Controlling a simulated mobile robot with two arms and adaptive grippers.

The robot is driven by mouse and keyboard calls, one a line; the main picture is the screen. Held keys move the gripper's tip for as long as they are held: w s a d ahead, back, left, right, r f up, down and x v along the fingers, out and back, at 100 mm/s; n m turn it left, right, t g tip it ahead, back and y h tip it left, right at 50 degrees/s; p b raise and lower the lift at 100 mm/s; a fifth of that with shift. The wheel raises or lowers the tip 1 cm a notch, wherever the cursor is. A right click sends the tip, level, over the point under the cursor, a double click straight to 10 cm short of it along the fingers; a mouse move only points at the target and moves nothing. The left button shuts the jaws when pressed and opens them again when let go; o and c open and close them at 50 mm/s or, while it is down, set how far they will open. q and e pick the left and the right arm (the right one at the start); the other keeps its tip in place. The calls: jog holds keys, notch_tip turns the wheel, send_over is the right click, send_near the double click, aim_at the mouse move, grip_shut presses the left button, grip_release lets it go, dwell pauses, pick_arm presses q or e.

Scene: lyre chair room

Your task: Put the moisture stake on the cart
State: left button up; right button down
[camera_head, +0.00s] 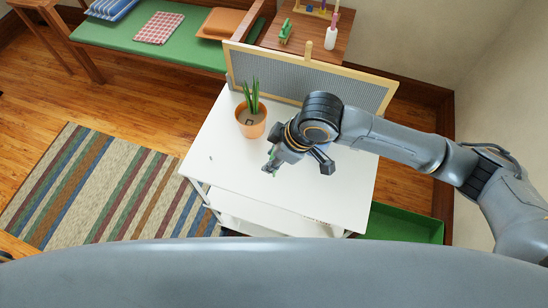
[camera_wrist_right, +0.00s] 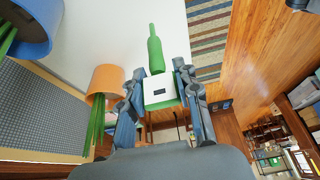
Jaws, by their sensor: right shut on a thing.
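The moisture stake shows in the right wrist view as a green body with a white face (camera_wrist_right: 160,92) and a small dark display, its green length pointing away from me. My right gripper (camera_wrist_right: 162,95) is shut on its head, with a finger on each side. In the head view the right gripper (camera_head: 271,166) is over the middle of the white cart top (camera_head: 225,190), and only a little green of the stake shows there. I cannot tell whether the stake touches the cart top. My left gripper is not in view.
An orange pot with a spiky plant (camera_head: 251,122) stands on the cart, left of my right gripper. A pegboard (camera_head: 300,80) stands along the back edge. A blue pot (camera_wrist_right: 38,22) shows in the wrist view. The cart's front left is mostly clear.

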jog(key=shift+w+f, duration=0.5)
jog(key=shift+f, duration=0.1)
jog(key=f, duration=0.1)
jog(key=f+p, duration=0.1)
jog(key=f, duration=0.1)
jog(key=shift+w+d+f, duration=0.1)
jog(key=shift+w+f, duration=0.1)
jog(key=shift+f, duration=0.1)
jog(key=c, duration=1)
grip_release()
jog(key=shift+f, duration=0.1)
jog(key=v, duration=1.2)
jog(key=shift+b, duration=0.35)
